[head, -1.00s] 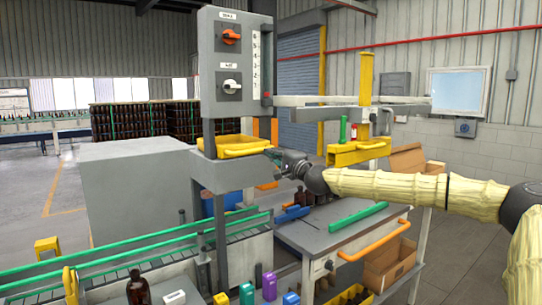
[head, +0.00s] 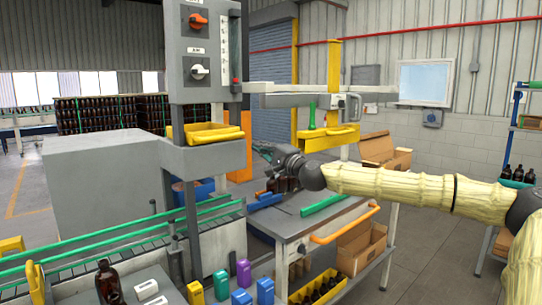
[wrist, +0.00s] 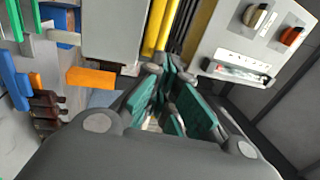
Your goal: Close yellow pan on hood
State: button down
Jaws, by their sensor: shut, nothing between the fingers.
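The yellow pan (head: 212,134) sits on the grey hood housing (head: 200,160) below the knob panel in the head view. It sticks out at the front and its open top shows. My gripper (head: 264,150) is to the right of the pan, apart from it, and looks dark and small there. In the wrist view the green fingers of my gripper (wrist: 172,108) are together with nothing between them. Yellow bars (wrist: 160,28) beyond the fingertips may be the pan's edge.
The grey knob panel (head: 200,50) rises above the pan. A yellow-ended balance beam (head: 330,138) stands behind my arm. A workbench (head: 310,222) with a green bar and an orange handle lies below. Bottles (head: 108,283) stand at the conveyor.

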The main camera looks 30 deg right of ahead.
jog(key=v, duration=0.4)
jog(key=shift+a+f, duration=0.1)
jog(key=shift+a, duration=0.05)
dwell(0.4)
